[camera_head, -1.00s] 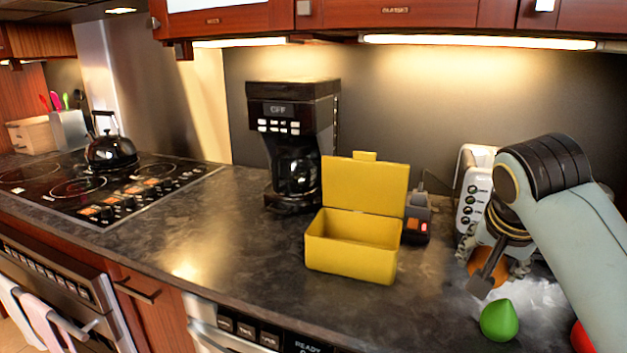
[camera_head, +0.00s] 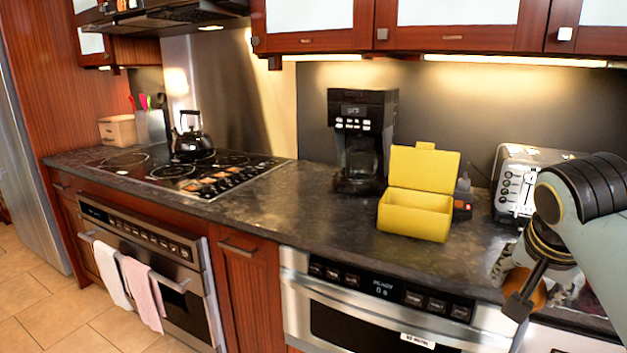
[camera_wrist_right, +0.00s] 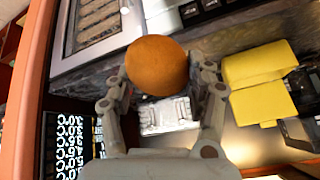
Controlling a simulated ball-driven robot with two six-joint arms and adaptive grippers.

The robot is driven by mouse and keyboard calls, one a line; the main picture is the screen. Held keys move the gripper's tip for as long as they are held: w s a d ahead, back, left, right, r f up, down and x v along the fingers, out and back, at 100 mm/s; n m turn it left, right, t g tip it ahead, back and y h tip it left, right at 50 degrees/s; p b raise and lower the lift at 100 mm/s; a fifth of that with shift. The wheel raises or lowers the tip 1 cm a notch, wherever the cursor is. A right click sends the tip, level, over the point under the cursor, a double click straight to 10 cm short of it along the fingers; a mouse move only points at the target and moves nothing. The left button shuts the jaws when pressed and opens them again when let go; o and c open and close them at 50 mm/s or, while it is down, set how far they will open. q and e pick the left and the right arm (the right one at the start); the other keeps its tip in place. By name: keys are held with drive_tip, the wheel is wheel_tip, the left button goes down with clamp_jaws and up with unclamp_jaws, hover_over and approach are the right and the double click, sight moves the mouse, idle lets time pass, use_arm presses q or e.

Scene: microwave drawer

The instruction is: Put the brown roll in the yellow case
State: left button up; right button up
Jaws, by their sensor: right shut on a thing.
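The brown roll (camera_head: 538,294) is held by my right gripper (camera_head: 532,280) at the right of the head view, partly hidden by the fingers. In the right wrist view the round roll (camera_wrist_right: 157,66) sits between the two fingers of the gripper (camera_wrist_right: 160,85), which is shut on it. The yellow case (camera_head: 414,216) stands on the counter with its lid raised at the back. It is left of and beyond my gripper, apart from the roll. The case also shows at the right of the wrist view (camera_wrist_right: 262,100). My left gripper is not in view.
A black coffee maker (camera_head: 362,115) stands behind and left of the case, and a silver toaster (camera_head: 515,185) to its right. Dark counter (camera_head: 330,225) is clear left of the case. A drawer appliance (camera_head: 390,310) is below the counter's front edge.

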drive_tip(key=shift+f+b, duration=0.7)
drive_tip(key=shift+f, duration=0.15)
use_arm(q)
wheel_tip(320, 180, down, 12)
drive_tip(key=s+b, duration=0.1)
drive_tip(key=b, duration=0.9)
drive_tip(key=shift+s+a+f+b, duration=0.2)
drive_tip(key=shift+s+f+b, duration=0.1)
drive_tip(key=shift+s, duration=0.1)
use_arm(e)
wheel_tip(320, 180, down, 11)
drive_tip(key=shift+f, duration=0.2)
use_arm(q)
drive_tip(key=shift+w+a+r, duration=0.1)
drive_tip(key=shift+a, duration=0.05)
use_arm(e)
drive_tip(key=shift+d, duration=0.1)
